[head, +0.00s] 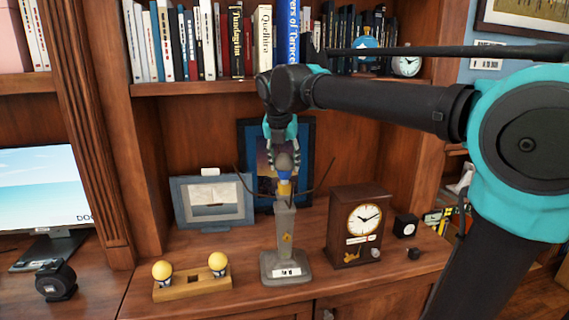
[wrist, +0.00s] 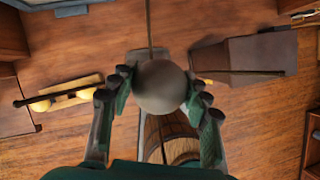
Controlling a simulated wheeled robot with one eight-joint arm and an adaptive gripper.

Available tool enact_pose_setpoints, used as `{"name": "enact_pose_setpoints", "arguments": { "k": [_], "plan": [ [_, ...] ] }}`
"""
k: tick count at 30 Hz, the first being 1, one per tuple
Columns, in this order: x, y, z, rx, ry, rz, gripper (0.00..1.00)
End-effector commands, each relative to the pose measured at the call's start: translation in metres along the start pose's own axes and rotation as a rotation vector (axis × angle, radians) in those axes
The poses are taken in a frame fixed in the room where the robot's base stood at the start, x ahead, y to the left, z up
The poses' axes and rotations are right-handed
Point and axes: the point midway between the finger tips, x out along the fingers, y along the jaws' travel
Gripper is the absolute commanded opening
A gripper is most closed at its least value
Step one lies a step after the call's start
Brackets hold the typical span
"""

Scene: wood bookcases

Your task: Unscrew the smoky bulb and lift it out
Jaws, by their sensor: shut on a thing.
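The smoky bulb (head: 285,163) is a grey globe at the top of a grey post-shaped stand (head: 285,228). Blue and yellow bands show just below the globe. In the wrist view the bulb (wrist: 160,86) is between the fingers, in the middle of the picture. My gripper (head: 283,158) comes down from above and is shut on the bulb, with fingers on both sides in the wrist view (wrist: 161,88). The bulb is upright over the stand. I cannot tell whether its base is still in the socket.
A wooden holder (head: 195,288) with two yellow bulbs (head: 162,270) stands left of the stand. A brown clock (head: 357,228) stands close on the right. Thin dark rods spread beside the bulb. Framed pictures (head: 212,202) lean behind. The counter front is clear.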

Motion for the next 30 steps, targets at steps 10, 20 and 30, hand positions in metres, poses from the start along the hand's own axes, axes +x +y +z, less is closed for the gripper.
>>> {"name": "enact_pose_setpoints", "arguments": {
  "k": [10,20,30],
  "plan": [
    [-0.008,0.000,0.003,0.000,0.000,0.000,0.33],
    [-0.022,-0.001,0.009,0.000,0.000,0.000,0.33],
    [-0.036,-0.001,0.015,0.000,0.000,0.000,0.33]
  ]
}}
